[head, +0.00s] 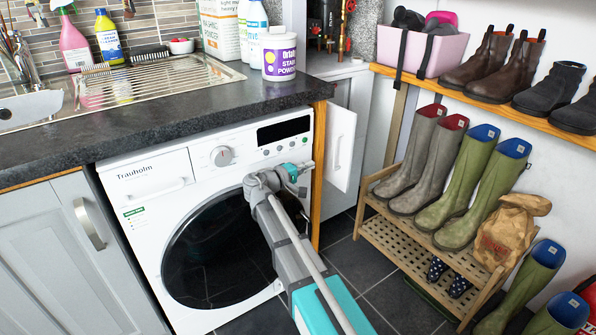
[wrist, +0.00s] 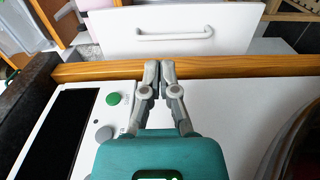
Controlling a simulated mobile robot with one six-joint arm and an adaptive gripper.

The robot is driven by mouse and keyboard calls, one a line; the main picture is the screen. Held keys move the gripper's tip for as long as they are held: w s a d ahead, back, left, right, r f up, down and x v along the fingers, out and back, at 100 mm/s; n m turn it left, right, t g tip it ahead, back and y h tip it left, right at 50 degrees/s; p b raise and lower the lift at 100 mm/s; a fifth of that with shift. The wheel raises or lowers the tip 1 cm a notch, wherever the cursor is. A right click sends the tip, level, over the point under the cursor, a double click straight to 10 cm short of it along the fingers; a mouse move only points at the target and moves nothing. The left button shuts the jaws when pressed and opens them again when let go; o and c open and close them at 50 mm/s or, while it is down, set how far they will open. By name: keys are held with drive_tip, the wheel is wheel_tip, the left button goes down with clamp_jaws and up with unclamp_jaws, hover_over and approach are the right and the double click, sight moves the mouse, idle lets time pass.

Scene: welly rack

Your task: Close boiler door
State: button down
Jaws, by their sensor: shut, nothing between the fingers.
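The boiler door (head: 340,146) is a small white panel with a bar handle (head: 337,152), just right of the wooden end post beside the washing machine. It stands out from the pale cupboard behind it and looks open. In the wrist view the white door (wrist: 225,35) lies beyond the wooden post, its handle (wrist: 174,33) across its face. My gripper (head: 308,166) is in front of the washing machine's upper right corner, near the door's lower left edge. In the wrist view its fingertips (wrist: 160,68) are together and empty, over the post, apart from the door handle.
The washing machine (head: 150,212) and dark worktop (head: 160,112) are left of the door. The wooden post (head: 318,185) stands between machine and door. A slatted welly rack (head: 400,242) with boots is to the right. Dark floor tiles (head: 372,285) between look clear.

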sight(348, 149)
drive_tip(key=x, duration=1.5)
drive_tip(key=shift+s, duration=0.1)
